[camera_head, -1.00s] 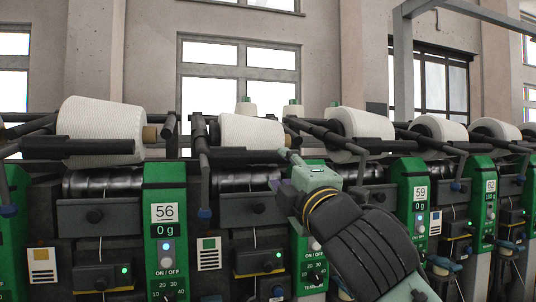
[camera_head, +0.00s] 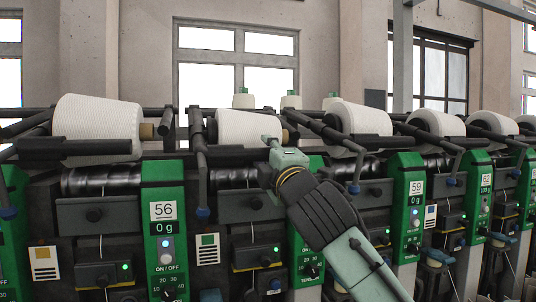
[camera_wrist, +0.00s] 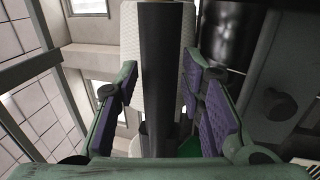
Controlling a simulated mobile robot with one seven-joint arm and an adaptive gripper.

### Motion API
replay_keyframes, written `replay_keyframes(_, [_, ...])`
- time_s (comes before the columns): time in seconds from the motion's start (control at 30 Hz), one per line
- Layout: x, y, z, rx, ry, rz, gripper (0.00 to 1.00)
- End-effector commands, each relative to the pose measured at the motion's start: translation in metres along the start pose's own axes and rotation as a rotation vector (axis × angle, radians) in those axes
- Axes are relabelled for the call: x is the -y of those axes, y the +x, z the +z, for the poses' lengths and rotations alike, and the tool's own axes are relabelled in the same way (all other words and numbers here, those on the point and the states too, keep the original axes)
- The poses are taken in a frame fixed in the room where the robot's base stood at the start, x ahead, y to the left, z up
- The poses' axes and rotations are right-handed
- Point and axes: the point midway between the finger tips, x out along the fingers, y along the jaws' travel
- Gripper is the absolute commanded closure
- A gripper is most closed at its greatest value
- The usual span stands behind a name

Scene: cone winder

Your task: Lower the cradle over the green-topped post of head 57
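The cradle is a dark bar frame (camera_head: 234,154) in front of a white yarn cone (camera_head: 240,128), between the heads labelled 56 and 59. In the wrist view its dark bar (camera_wrist: 160,75) runs between my finger pads, with the white cone behind. My gripper (camera_head: 270,142) is at the right end of this cradle. Its purple pads (camera_wrist: 165,105) stand either side of the bar, apart, with gaps visible. A green post panel (camera_head: 305,245) stands below, partly hidden by my arm; its number cannot be read. A small green patch (camera_wrist: 190,147) shows low in the wrist view.
The head 56 panel (camera_head: 164,235) stands to the left and the head 59 panel (camera_head: 411,210) to the right. Neighbouring cones (camera_head: 97,127) and cradle bars crowd both sides. Several cones with green tops (camera_head: 243,97) stand behind. The space above the machine is open.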

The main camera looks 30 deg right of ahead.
Motion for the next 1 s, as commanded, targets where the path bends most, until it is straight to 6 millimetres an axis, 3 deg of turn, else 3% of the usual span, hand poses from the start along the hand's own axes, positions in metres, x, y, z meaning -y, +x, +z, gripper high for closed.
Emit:
replay_keyframes(0.5, [-0.0002, -0.0003, 0.0, 0.0, 0.0, 0.0, 1.0])
replay_keyframes(1.0, [-0.0009, -0.0002, 0.0, 0.0, 0.0, 0.0, 1.0])
